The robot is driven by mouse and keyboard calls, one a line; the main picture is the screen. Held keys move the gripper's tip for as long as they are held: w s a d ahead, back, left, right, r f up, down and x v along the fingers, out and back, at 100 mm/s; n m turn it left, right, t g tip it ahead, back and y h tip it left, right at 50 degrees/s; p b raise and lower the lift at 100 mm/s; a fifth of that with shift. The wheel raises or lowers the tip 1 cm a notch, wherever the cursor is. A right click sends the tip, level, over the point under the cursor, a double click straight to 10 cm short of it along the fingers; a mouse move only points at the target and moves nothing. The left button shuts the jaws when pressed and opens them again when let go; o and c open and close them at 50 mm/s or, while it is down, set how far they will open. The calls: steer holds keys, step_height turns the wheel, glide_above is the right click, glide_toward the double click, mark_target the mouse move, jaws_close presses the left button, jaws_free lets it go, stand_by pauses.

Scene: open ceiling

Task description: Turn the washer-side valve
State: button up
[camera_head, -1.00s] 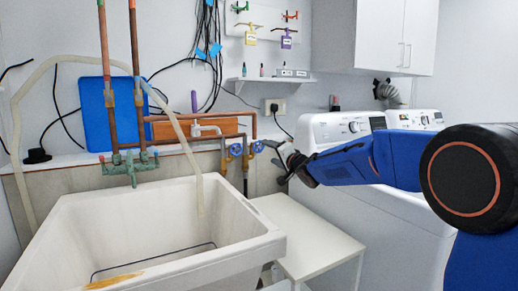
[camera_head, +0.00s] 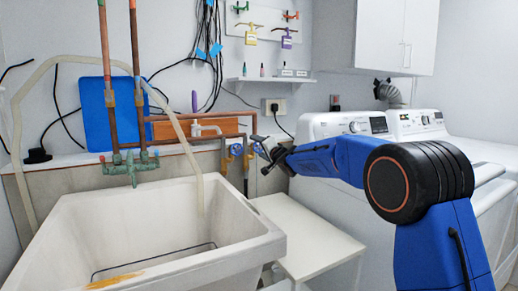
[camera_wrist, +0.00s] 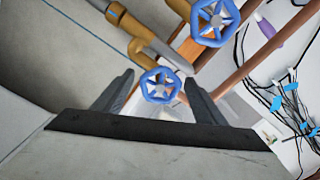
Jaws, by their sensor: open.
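Two blue valve wheels sit on the brass and copper pipes at the wall. The washer-side valve (camera_wrist: 160,86) is between my gripper's fingers in the wrist view. In the head view my gripper (camera_head: 261,153) overlaps this right-hand valve and partly hides it. In the wrist view my gripper (camera_wrist: 158,78) is open, with one finger on each side of the wheel and gaps visible. I cannot tell how far the fingertips reach past the wheel. The other valve (camera_head: 236,150) is to the left; it also shows above in the wrist view (camera_wrist: 215,22).
A white utility sink (camera_head: 262,246) stands at left front, a low white table (camera_head: 310,235) beside it. Washing machines (camera_head: 345,124) stand at right. Copper pipes (camera_head: 137,60) and hanging cables (camera_head: 208,60) are on the wall.

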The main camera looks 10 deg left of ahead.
steer(key=c, duration=1)
steer(key=shift+c, duration=0.2)
steer(key=shift+n, duration=0.3)
